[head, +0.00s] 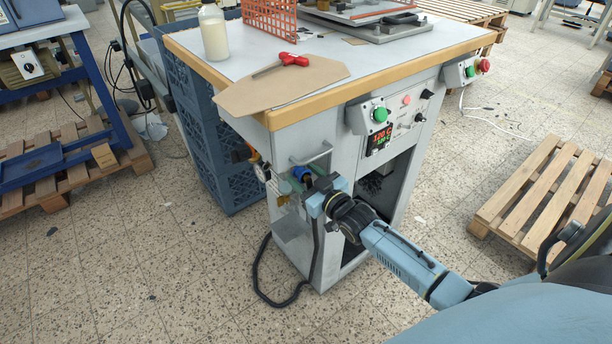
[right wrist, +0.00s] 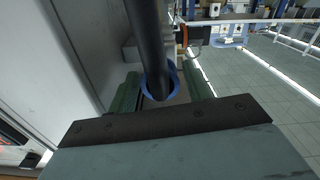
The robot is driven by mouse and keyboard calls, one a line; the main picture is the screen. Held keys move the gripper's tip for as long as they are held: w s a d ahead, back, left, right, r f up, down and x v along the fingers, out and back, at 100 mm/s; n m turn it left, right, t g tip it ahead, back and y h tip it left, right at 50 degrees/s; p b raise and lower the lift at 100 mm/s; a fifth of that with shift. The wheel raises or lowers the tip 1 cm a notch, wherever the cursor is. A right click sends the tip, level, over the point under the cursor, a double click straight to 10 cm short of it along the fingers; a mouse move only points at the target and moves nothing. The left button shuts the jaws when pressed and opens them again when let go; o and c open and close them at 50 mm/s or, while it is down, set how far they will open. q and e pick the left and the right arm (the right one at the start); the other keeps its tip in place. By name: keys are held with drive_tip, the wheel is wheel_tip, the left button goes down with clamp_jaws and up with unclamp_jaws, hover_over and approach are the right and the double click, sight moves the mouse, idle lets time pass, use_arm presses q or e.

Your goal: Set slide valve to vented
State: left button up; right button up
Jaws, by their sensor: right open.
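The slide valve seems to be the blue ring-shaped sleeve (right wrist: 174,77) around a black pipe or hose (right wrist: 146,30) on the side of the grey machine. In the head view the blue sleeve (head: 301,171) shows small, below a metal handle. My right gripper (head: 303,182) is at this sleeve, partly covering the fittings. In the right wrist view my right gripper (right wrist: 161,92) is open, with one green finger on each side of the sleeve. I cannot tell whether the fingers touch it. The valve's setting cannot be read. My left gripper is not in view.
A black hose (head: 258,268) loops down to the floor. Blue crates (head: 226,165) stand left of the machine. The panel has a green button (head: 380,115). A wooden pallet (head: 545,190) lies at right; floor in front is clear.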

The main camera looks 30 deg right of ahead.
sight(308, 179)
drive_tip(key=shift+s, duration=0.15)
drive_tip(key=shift+s, duration=0.3)
drive_tip(key=s+p, duration=0.1)
drive_tip(key=s, duration=0.3)
drive_tip(key=shift+s+d+r+p, duration=0.1)
drive_tip(key=shift+d+p, duration=0.05)
drive_tip(key=shift+p, duration=0.25)
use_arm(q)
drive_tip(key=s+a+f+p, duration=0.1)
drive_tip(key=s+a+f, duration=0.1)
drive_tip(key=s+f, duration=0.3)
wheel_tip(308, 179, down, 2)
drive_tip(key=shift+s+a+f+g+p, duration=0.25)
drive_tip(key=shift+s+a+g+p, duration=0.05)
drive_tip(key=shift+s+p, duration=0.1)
use_arm(e)
drive_tip(key=s, duration=0.8)
drive_tip(key=shift+s+d, duration=0.2)
drive_tip(key=shift+d, duration=0.15)
